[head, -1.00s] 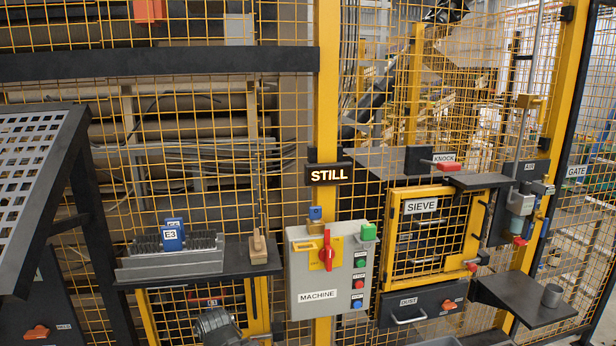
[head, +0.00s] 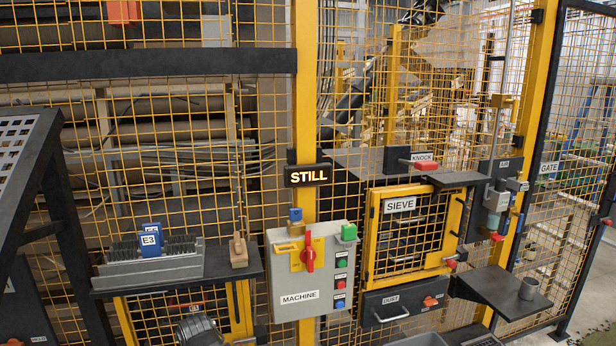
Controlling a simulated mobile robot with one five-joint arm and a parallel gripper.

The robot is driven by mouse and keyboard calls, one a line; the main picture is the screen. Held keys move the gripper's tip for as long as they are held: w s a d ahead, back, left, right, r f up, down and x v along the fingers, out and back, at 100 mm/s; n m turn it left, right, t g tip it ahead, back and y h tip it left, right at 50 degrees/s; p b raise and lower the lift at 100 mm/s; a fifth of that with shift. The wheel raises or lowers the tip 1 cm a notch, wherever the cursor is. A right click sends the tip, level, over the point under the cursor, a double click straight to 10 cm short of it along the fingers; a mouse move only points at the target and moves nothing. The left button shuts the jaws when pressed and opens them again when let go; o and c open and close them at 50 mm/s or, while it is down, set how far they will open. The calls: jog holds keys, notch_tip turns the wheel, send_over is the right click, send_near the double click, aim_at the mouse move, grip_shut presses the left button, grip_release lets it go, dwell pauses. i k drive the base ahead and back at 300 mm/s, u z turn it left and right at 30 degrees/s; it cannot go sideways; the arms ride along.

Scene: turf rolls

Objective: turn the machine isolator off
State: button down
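The machine isolator (head: 308,253) is a red rotary handle on a yellow plate, on the upper part of a grey box labelled MACHINE (head: 298,306). Its handle stands roughly upright. A blue padlock-like piece (head: 295,216) sits on top of the box at the left and a green block (head: 348,232) at the right. Green, red and blue buttons (head: 341,282) run down the right side of the box. A lit sign above reads STILL (head: 306,175).
A shelf (head: 215,280) left of the box bears a grey rack with E3 tags and a wooden-handled brush. Right of it are the SIEVE door (head: 415,235), the DUST drawer (head: 405,302) and a small shelf (head: 500,290) with a grey cup. Yellow mesh fencing stands behind.

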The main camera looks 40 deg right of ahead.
aim_at(308, 255)
jog(key=z, duration=0.1)
jog(key=k, duration=2)
jog(key=u, duration=0.55)
jog(key=i, duration=1)
jog(key=u, duration=0.05)
